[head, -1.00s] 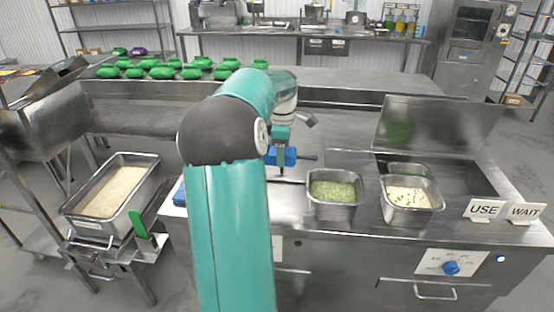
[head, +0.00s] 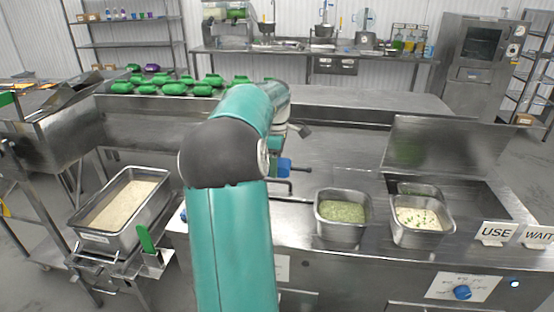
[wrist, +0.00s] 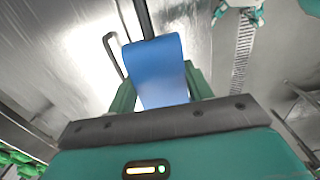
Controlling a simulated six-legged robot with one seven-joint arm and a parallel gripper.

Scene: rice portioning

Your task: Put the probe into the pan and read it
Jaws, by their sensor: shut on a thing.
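The probe shows a blue handle (wrist: 160,70) and a dark stem (wrist: 145,18) in the wrist view. My gripper (wrist: 160,88) is shut on the blue handle, with a green finger on each side. In the head view my arm partly hides the gripper, and the blue handle (head: 285,165) shows above the counter. A deep steel pan (head: 78,232) of pale rice stands on a cart at the left, well apart from the probe. Two smaller steel pans, one with green contents (head: 342,233) and one with pale, green-flecked contents (head: 422,238), sit on the counter at the right.
A green handle (head: 147,239) stands up by the rice pan. USE (head: 494,232) and WAIT (head: 538,236) signs stand at the counter's right. An open lid (head: 445,145) rises behind the smaller pans. Several green packs (head: 173,89) lie at the back.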

